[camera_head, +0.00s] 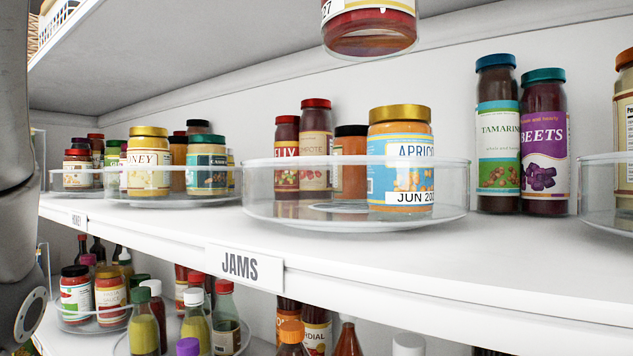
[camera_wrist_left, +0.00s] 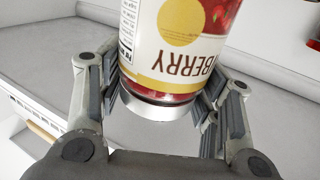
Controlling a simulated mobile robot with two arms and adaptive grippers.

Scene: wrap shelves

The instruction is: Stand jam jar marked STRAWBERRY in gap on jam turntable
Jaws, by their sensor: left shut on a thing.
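A jar with red contents (camera_head: 370,30) hangs at the top edge of the head view, cut off above, over the back right of the jam turntable (camera_head: 270,205) and clear of it. In the left wrist view the jar (camera_wrist_left: 185,55) shows a white and yellow label ending in "BERRY". My left gripper (camera_wrist_left: 162,80) is shut around it near its silvery end. The turntable has a clear rim and holds two red-capped jars (camera_head: 300,150), a black-capped orange jar (camera_head: 350,165) and a gold-lidded apricot jar (camera_head: 400,165). Bare floor shows between them at the front. My right gripper is out of view.
The "JAMS" label (camera_head: 240,265) is on the shelf edge. Turntables with jars stand left (camera_head: 165,198) and right (camera_head: 605,215). Tamarind (camera_head: 497,140) and beets (camera_head: 544,150) jars stand close right of the jam turntable. An upper shelf (camera_head: 200,45) overhangs at left.

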